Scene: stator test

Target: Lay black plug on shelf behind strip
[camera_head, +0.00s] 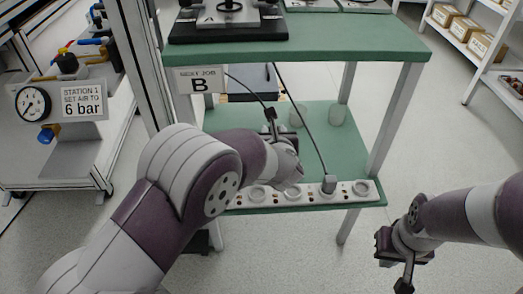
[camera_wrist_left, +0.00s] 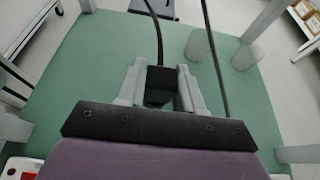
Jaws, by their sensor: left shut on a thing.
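The black plug (camera_wrist_left: 160,84) is between the fingers of my left gripper (camera_wrist_left: 158,92), which is shut on it; its cord runs up and away. In the head view the black plug (camera_head: 270,114) shows small beyond my left wrist, over the green lower shelf (camera_head: 233,117), behind the strip. Whether it touches the shelf I cannot tell. The white socket strip (camera_head: 309,194) lies along the shelf's front edge, partly hidden by my left arm. My right gripper (camera_head: 402,284) hangs right of the shelf, clear of it; its fingers are cut off by the picture edge.
A grey plug (camera_head: 329,184) with a cord sits in the strip's right part.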

